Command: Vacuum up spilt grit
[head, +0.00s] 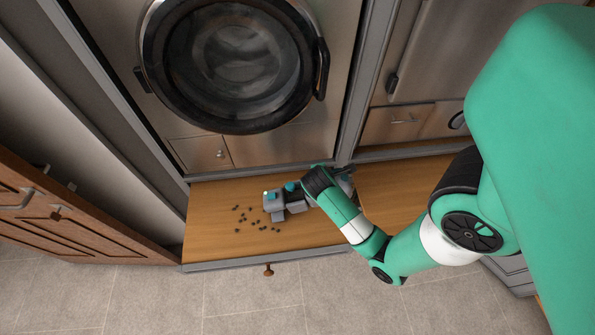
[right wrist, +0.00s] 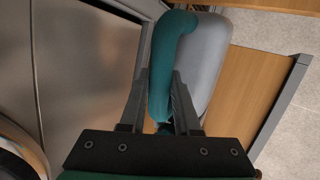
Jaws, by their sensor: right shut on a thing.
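A handheld vacuum (head: 297,207), grey with teal parts, is low over the wooden bench top (head: 215,240) in the head view. Dark grit (head: 257,221) lies scattered on the wood just left of the vacuum's left end. My right gripper (right wrist: 158,88) is shut on the teal handle (right wrist: 165,55) of the vacuum, and the grey body (right wrist: 207,60) shows beside it in the right wrist view. In the head view my right wrist hides the fingers and part of the vacuum. Whether the vacuum touches the wood is unclear. My left gripper is not in view.
A front-loading washer (head: 230,150) stands behind the bench, with a steel cabinet (head: 425,60) to its right. A wooden cabinet (head: 85,225) is at left. The bench's front edge, with a small knob (head: 268,270), faces a tiled floor (head: 150,300). Bare wood surrounds the grit.

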